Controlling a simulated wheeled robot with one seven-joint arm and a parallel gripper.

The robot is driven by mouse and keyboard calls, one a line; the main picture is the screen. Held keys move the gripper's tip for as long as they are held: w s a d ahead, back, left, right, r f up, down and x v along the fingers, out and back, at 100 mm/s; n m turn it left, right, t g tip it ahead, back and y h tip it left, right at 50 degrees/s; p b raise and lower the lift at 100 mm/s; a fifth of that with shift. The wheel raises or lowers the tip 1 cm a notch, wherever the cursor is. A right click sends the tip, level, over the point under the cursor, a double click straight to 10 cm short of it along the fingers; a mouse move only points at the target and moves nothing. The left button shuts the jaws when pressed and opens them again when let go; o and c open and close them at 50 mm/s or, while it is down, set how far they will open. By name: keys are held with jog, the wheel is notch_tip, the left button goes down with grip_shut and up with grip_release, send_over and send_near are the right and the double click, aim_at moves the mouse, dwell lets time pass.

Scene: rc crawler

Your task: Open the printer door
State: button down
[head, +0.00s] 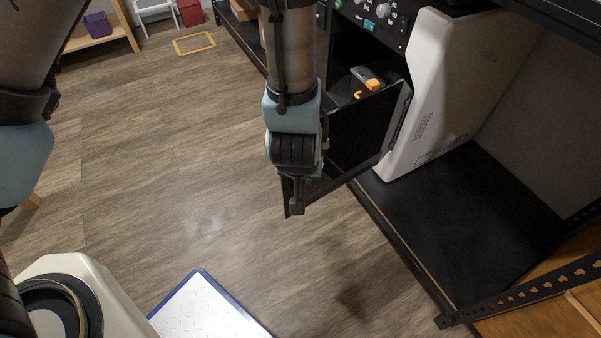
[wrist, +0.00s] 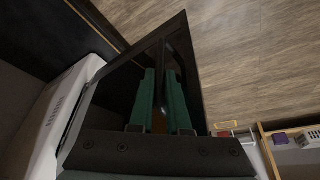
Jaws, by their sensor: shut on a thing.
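The printer (head: 445,85) is a white-shelled machine with a black front, at the right of the head view. Its dark door (head: 362,132) stands swung out from the front, so the inside shows. My gripper (head: 296,203) is at the door's outer end, pointing down. In the wrist view, the green fingers of my gripper (wrist: 162,72) are closed on a dark bar-like handle (wrist: 165,48) on the door (wrist: 115,95). The grip itself is hidden by my arm in the head view.
An orange-and-grey item (head: 369,84) shows in the printer opening. The printer stands on a black shelf (head: 470,225) with a raised edge. A white panel with a blue rim (head: 205,310) is at the bottom. Wooden floor (head: 170,170) to the left is clear.

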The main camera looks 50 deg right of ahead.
jog(key=shift+d, duration=0.1)
jog(key=c, duration=0.9)
grip_release()
jog(key=p+v, duration=0.2)
jog(key=v, duration=0.8)
jog(key=shift+s+r+p, duration=0.1)
jog(key=shift+r+p, duration=0.25)
jog(key=shift+p, duration=0.05)
jog(key=shift+s, duration=0.1)
